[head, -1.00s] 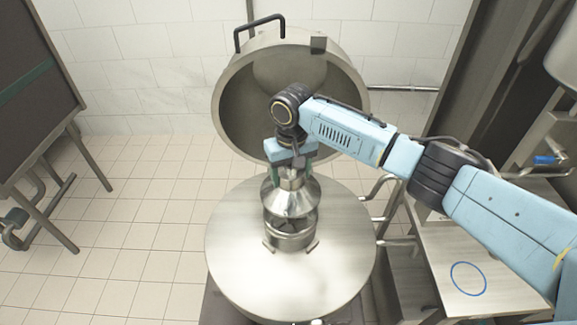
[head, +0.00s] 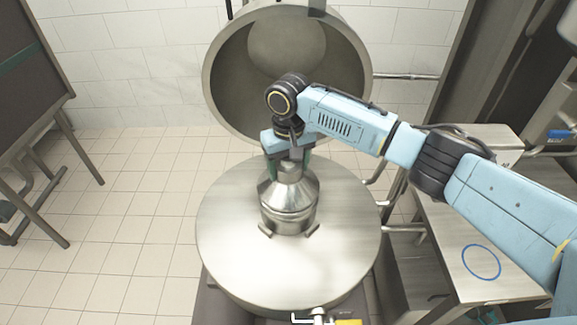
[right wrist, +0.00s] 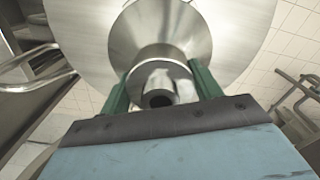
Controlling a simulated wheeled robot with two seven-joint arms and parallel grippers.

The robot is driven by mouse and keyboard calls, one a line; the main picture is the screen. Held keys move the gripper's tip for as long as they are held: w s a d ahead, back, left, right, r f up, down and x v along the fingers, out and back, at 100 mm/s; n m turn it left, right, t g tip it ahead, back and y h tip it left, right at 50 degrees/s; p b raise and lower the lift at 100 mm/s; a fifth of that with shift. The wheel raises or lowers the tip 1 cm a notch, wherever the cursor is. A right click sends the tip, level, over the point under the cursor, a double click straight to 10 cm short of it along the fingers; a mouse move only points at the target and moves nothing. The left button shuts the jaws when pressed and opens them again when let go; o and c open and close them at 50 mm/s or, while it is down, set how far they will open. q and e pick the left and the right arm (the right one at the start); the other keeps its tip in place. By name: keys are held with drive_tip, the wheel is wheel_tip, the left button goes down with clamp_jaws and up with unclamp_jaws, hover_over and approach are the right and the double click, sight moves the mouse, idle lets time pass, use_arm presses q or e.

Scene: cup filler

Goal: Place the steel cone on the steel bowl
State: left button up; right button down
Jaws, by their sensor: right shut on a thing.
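The steel cone (head: 289,192) sits upright on top of the steel bowl (head: 287,225), its wide lower rim meeting the bowl's top with no clear gap. The bowl stands between small brackets on a round steel lid or table top (head: 235,245). My right gripper (head: 288,172) points down and is shut on the narrow neck of the cone. In the right wrist view, the green fingers (right wrist: 160,88) lie on both sides of the neck, and the cone (right wrist: 160,35) flares out beyond them. My left gripper is not in view.
A large open steel kettle (head: 225,85) stands behind the round top. At the right is a steel side table (head: 440,240) with a blue ring (head: 481,262). A dark board on legs (head: 35,70) stands at the left. Tiled floor (head: 130,220) is clear between.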

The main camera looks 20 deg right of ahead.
drive_tip(key=shift+f, duration=0.5)
idle(0.5)
drive_tip(key=shift+c, duration=1.2)
unclamp_jaws()
drive_tip(key=shift+f, duration=0.1)
wheel_tip(320, 180, up, 14)
drive_tip(key=shift+f+p, duration=0.2)
drive_tip(key=shift+p, duration=0.25)
